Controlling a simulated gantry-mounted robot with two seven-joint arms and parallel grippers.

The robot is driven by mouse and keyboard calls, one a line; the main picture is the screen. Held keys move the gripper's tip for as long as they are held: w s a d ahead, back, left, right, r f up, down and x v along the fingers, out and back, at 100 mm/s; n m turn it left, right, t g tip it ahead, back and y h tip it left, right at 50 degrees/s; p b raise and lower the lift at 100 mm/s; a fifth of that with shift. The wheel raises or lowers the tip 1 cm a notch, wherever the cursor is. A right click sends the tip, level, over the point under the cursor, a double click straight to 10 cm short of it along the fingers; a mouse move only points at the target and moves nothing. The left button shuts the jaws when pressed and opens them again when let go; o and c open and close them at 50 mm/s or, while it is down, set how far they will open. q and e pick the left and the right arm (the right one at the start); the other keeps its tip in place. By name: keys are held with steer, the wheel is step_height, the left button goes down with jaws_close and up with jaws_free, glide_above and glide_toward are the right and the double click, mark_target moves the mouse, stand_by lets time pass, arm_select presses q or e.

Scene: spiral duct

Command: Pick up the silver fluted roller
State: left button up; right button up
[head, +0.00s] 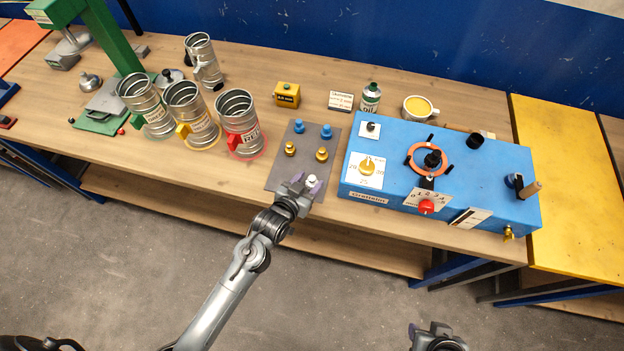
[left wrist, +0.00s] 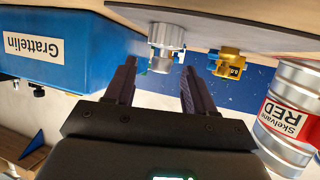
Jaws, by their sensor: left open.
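The silver fluted roller (head: 312,180) stands at the front right of a grey plate (head: 283,172). In the left wrist view the roller (left wrist: 166,45) shows its ribbed side, just beyond my fingertips and roughly between them. My left gripper (head: 302,184) is at the plate's front edge, close to the roller and partly overlapping it in the head view. In the left wrist view its two dark fingers (left wrist: 160,70) are apart with nothing between them. My right gripper (head: 438,335) is at the bottom edge of the head view, far from the roller; its fingers are unclear.
Brass rollers (head: 321,155) and blue rollers (head: 326,131) share the plate. A blue machine box (head: 480,205) stands close on the right. Ribbed metal cans (head: 240,115) with coloured handles stand left. A yellow block (head: 287,95) sits behind.

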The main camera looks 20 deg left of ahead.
arm_select(q)
steer(key=shift+x, duration=1.35)
steer(key=shift+r, duration=0.1)
jaws_close()
steer(key=shift+r, duration=0.1)
